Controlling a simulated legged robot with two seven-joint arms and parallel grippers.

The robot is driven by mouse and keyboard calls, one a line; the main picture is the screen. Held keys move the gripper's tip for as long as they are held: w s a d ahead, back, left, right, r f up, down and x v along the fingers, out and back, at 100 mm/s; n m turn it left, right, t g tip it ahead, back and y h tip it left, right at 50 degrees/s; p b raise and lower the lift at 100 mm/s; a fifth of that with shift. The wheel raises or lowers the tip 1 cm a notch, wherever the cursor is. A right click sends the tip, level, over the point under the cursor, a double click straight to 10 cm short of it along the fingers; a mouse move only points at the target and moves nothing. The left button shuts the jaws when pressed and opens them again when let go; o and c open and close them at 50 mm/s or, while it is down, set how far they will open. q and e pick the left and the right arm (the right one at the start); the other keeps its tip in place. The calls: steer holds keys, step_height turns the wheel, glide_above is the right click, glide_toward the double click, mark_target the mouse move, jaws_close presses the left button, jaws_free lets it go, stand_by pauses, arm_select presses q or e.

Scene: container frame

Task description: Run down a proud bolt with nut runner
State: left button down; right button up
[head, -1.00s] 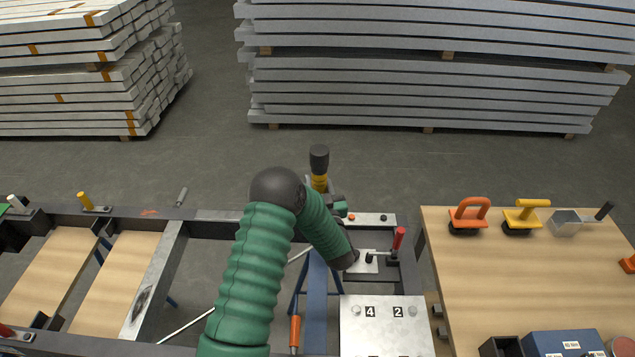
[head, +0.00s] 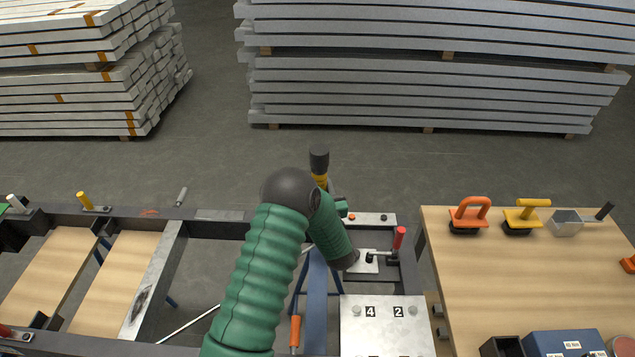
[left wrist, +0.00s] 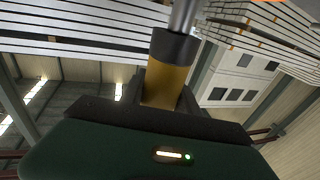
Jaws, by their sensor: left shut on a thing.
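The nut runner (head: 321,166), with a black end and a yellow body, stands roughly upright at the far rail of the frame. My left gripper (head: 326,194) is shut on it, mostly hidden behind my green arm. In the left wrist view the yellow body (left wrist: 167,82) carries a black collar and a metal shaft. A nearer plate (head: 385,335) has bolts beside labels 4 and 2. I cannot tell which bolt is proud. My right gripper is out of view.
A red-handled clamp (head: 399,238) stands on the frame's right side. A wooden table (head: 480,270) at right holds orange and yellow handled tools and a blue box (head: 565,343). Stacked beams (head: 430,90) lie beyond open floor.

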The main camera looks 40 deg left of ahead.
arm_select(q)
steer(key=shift+f, duration=0.15)
steer(key=shift+r+p, duration=1.85)
steer(key=shift+r, duration=0.8)
